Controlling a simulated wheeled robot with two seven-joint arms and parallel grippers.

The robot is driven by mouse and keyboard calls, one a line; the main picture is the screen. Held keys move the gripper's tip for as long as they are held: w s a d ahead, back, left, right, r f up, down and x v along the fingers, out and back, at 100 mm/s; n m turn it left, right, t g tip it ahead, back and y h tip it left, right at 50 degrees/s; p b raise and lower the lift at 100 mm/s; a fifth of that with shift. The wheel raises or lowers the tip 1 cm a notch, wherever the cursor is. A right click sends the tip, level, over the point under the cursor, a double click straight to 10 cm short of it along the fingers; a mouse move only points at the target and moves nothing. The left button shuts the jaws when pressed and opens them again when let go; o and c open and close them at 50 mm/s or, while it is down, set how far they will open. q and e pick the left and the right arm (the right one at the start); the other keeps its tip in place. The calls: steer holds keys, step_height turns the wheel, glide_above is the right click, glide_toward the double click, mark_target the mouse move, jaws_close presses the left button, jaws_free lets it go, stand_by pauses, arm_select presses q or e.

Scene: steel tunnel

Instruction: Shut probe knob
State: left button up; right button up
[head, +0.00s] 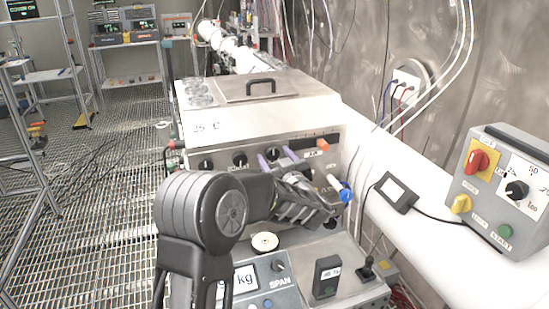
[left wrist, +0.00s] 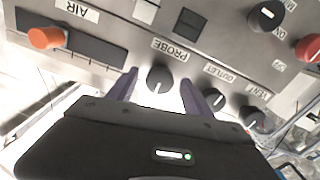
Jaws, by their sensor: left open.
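The probe knob (left wrist: 159,79) is a round black knob with a white pointer line, beside the upside-down PROBE label (left wrist: 175,49) in the left wrist view. Its pointer faces the bottom of that picture, away from the label. My left gripper (left wrist: 158,81) is open, with one purple finger on each side of the knob and visible gaps between. In the head view the probe knob (head: 272,153) shows between the fingers of my left gripper (head: 277,157) on the panel front. Whether the fingertips reach past the knob's face cannot be told. My right gripper is not in view.
The outlet knob (left wrist: 213,99) and vent knob (left wrist: 253,117) sit close beside one finger. The orange AIR slider (left wrist: 46,38) lies on the other side. In the head view, a scale (head: 255,281) stands below and a grey switch box (head: 500,187) at right.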

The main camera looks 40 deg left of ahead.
arm_select(q)
steer(key=b+v, duration=0.2)
steer(key=v, duration=0.5)
steer(key=shift+d, duration=0.2)
steer(key=shift+s, duration=0.1)
